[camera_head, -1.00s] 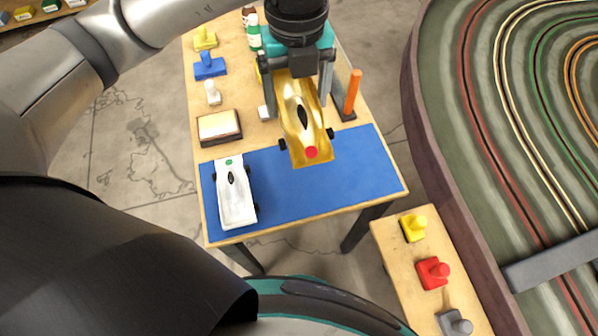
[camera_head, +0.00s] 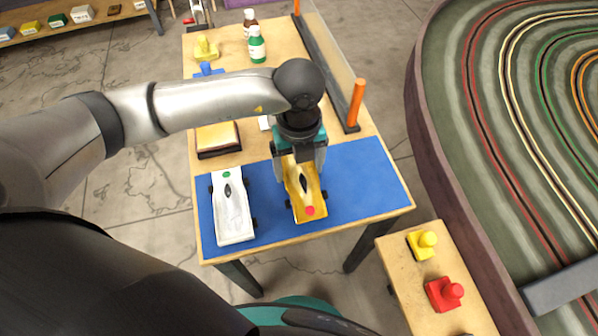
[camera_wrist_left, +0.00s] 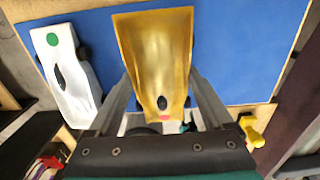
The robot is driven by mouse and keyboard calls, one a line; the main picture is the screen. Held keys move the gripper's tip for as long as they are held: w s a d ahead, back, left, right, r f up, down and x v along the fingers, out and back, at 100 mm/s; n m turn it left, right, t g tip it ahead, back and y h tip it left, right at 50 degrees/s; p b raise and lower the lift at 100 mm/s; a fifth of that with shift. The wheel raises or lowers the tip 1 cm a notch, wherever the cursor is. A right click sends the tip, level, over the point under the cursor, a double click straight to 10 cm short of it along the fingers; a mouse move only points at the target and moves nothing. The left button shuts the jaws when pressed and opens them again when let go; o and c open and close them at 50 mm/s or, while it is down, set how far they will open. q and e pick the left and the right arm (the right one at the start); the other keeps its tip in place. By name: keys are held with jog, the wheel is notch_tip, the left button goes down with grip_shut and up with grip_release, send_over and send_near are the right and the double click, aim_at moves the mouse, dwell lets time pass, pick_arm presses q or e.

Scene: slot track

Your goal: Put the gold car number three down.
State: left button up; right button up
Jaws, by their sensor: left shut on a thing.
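The gold car (camera_head: 308,200) has a red dot on its nose and a dark cockpit; no number is readable. It is over the blue mat (camera_head: 365,185) on the wooden table, to the right of the white car. My left gripper (camera_head: 300,170) is shut on the gold car, with a finger on each side of it. In the left wrist view the gold car (camera_wrist_left: 158,60) lies between the two fingers (camera_wrist_left: 165,100). I cannot tell whether its wheels touch the mat. My right gripper is not in view.
A white car (camera_head: 232,210) with a green dot stands on the mat's left part. A sponge-like block (camera_head: 218,138), bottles (camera_head: 257,45) and an orange post (camera_head: 355,100) are farther back. The mat's right part is free. A slot track (camera_head: 500,120) lies at right.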

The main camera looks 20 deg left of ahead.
pick_arm(q)
jog(key=shift+f, duration=1.15)
jog(key=shift+f+b, duration=0.2)
jog(key=shift+b, duration=0.1)
jog(key=o, duration=1.3)
